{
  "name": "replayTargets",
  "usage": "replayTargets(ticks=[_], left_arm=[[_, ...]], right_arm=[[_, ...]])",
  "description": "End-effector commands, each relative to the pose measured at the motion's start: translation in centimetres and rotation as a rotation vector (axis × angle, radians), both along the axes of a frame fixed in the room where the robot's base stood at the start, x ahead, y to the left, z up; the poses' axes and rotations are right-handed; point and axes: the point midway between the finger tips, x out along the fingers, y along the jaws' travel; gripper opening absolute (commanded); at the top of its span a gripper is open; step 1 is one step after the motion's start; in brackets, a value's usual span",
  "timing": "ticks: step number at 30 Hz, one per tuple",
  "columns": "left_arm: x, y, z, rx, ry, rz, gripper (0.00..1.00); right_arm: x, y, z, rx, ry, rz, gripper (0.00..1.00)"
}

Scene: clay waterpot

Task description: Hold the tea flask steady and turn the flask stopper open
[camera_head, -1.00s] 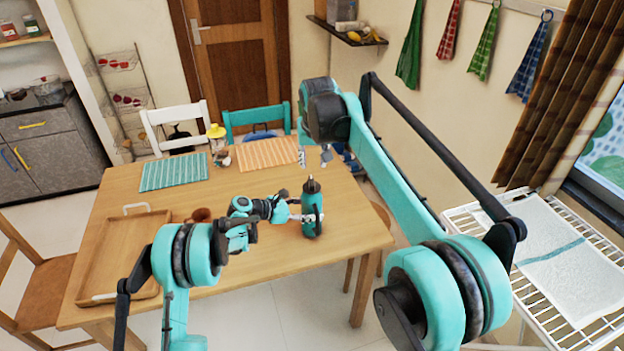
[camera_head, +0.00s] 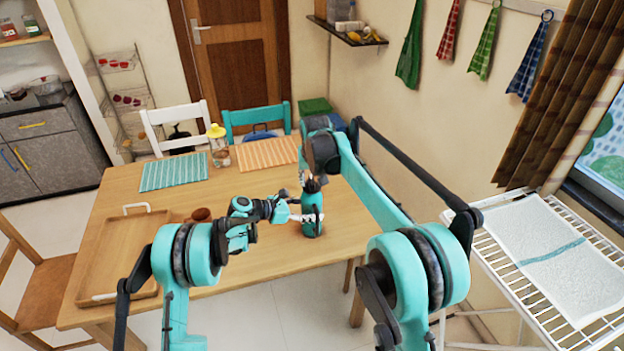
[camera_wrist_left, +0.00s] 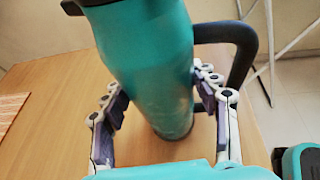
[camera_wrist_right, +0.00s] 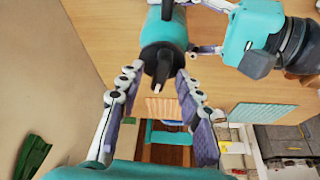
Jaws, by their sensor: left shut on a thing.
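The teal tea flask (camera_head: 312,221) stands upright near the table's right front part. A dark handle is on its side. My left gripper (camera_head: 294,212) is shut on the flask's body. In the left wrist view the flask (camera_wrist_left: 150,60) is between the two fingers. The dark flask stopper (camera_wrist_right: 162,66) is on top of the flask. My right gripper (camera_wrist_right: 159,76) is open close to it, with the fingers spread on either side. A gap shows between the fingers and the stopper. In the head view my right gripper (camera_head: 308,178) is small and partly hidden.
The wooden table (camera_head: 270,258) has free room in front. A wooden tray (camera_head: 120,250) lies at the left, with a small brown bowl (camera_head: 201,214) beside it. A yellow-topped jar (camera_head: 218,150) and two placemats, teal (camera_head: 173,172) and orange (camera_head: 267,153), are at the back.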

Motion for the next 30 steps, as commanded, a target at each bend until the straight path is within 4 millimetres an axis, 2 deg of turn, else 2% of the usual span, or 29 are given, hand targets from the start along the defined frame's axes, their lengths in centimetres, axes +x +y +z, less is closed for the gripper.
replayTargets(ticks=[1,4,5,11,19,27,28,30], left_arm=[[0.02,0.01,-0.02,0.000,0.000,0.001,0.12],[0.02,0.01,-0.02,0.000,0.000,0.000,0.12],[0.01,0.02,-0.02,0.000,0.000,0.000,0.12],[0.01,0.02,-0.02,0.000,0.000,0.001,0.12],[0.01,0.02,-0.02,0.000,0.000,0.001,0.12],[0.02,0.03,-0.01,0.000,0.000,0.001,0.12],[0.02,0.03,-0.01,0.000,0.000,0.001,0.12],[0.02,0.03,-0.01,0.000,0.000,0.001,0.12]], right_arm=[[0.00,0.00,0.01,0.000,0.000,0.000,0.30],[-0.01,0.00,0.02,0.000,0.000,0.000,0.04],[-0.01,0.00,0.02,0.000,0.000,0.000,0.00],[-0.01,-0.05,0.03,0.000,0.000,0.009,0.00],[0.01,-0.19,0.03,0.000,0.001,0.152,0.00],[-0.01,-0.14,0.03,0.000,0.000,0.162,0.00],[-0.01,-0.14,0.03,0.000,0.000,0.162,0.17],[0.00,-0.14,0.04,-0.001,0.000,0.161,0.35]])
